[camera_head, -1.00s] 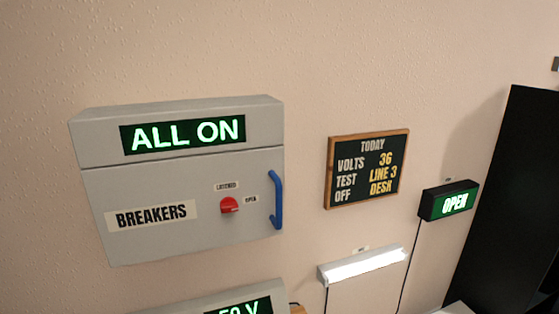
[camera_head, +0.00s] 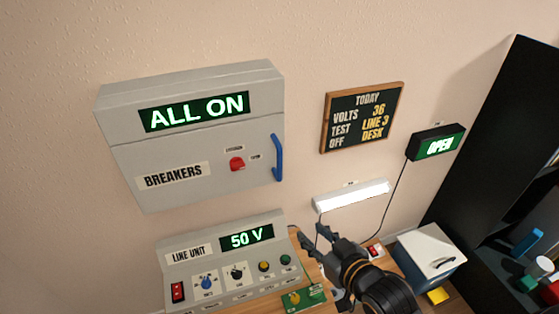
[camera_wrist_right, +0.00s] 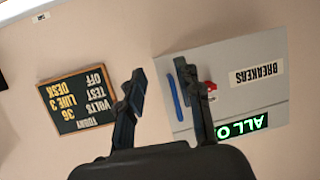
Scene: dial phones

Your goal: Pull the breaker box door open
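The grey breaker box (camera_head: 122,95) hangs on the wall with an "ALL ON" display on top. Its door (camera_head: 215,182) looks closed, with a blue vertical handle (camera_head: 278,158) at its right edge. A red latch knob (camera_head: 237,163) sits between small labels; its setting is too small to tell. My right gripper (camera_head: 315,238) is below and right of the handle, apart from it, open and empty. In the right wrist view the fingers (camera_wrist_right: 162,82) are spread, with the upside-down handle (camera_wrist_right: 175,98) behind them and the knob (camera_wrist_right: 212,90) partly covered by one finger. My left gripper is not in view.
A line unit (camera_head: 215,275) reading 50 V stands below the box. A lit lamp bar (camera_head: 350,195), a chalkboard (camera_head: 362,117) and an "OPEN" sign (camera_head: 436,143) are to the right. A lidded box (camera_head: 425,258) and black shelving are further right. The wall before the door is clear.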

